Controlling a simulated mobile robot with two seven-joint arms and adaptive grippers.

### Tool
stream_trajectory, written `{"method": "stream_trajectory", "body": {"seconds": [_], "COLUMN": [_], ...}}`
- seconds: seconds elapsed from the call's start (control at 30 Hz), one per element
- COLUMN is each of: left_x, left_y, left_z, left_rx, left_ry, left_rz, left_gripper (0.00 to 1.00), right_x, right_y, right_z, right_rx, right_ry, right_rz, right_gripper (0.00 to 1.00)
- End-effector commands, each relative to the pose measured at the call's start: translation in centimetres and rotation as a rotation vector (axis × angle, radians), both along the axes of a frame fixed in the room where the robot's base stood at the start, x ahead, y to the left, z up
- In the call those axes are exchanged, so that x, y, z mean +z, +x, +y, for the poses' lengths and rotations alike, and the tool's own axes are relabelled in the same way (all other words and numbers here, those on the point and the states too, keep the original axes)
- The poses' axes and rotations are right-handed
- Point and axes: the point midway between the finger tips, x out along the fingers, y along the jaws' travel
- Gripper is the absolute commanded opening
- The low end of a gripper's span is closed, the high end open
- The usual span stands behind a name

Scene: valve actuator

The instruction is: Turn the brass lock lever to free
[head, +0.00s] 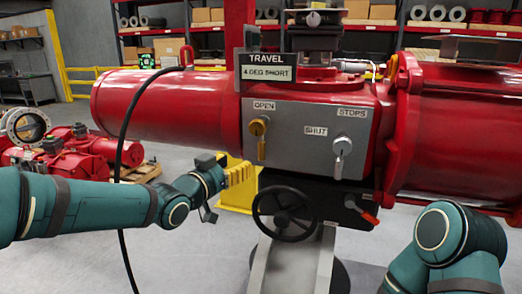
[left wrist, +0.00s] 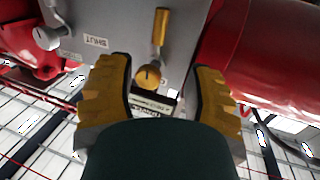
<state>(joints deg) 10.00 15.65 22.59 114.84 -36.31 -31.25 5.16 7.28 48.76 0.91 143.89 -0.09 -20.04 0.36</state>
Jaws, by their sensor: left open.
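The brass lock lever (head: 261,140) is on the grey panel (head: 290,125) of the red actuator, under the OPEN label (head: 264,105). Its handle hangs nearly straight down from a round hub. My left gripper (head: 243,173), with yellow fingers, is open and empty, below and slightly left of the lever. In the left wrist view the picture is turned over: the lever (left wrist: 159,30) points up, and its hub shows between the open fingers (left wrist: 163,72). The fingers look apart from it. My right arm shows at the lower right; its gripper is out of view.
A silver lever (head: 341,150) hangs under the STOPS label, right of the SHUT label (head: 316,131). A dark handwheel (head: 285,213) and a red-handled lever (head: 362,211) sit below. A black cable (head: 121,150) hangs in front of the red cylinder, near my left arm.

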Motion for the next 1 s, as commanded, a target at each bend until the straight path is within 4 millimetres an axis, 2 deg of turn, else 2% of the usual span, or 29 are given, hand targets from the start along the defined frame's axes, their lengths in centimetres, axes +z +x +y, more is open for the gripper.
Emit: {"method": "stream_trajectory", "body": {"seconds": [0.3,0.5,0.7,1.0], "left_x": [-0.1,-0.1,0.0,-0.1], "left_y": [5.3,8.0,9.4,9.7], "left_z": [-3.7,-5.3,-6.1,-6.3], "left_rx": [-0.004,-0.001,0.000,0.000], "left_ry": [-0.003,-0.002,-0.001,0.000], "left_rz": [0.002,0.002,0.001,0.001], "left_gripper": [0.52,0.52,0.52,0.52], "right_x": [-0.1,0.1,0.2,0.2], "right_y": [0.0,0.0,0.0,0.1], "right_z": [0.0,0.0,0.0,0.0], "right_rx": [0.000,0.000,-0.001,-0.002], "right_ry": [0.000,0.000,0.000,0.000], "right_rz": [0.001,0.000,-0.001,-0.002], "right_gripper": [0.83,0.83,0.83,0.83]}}
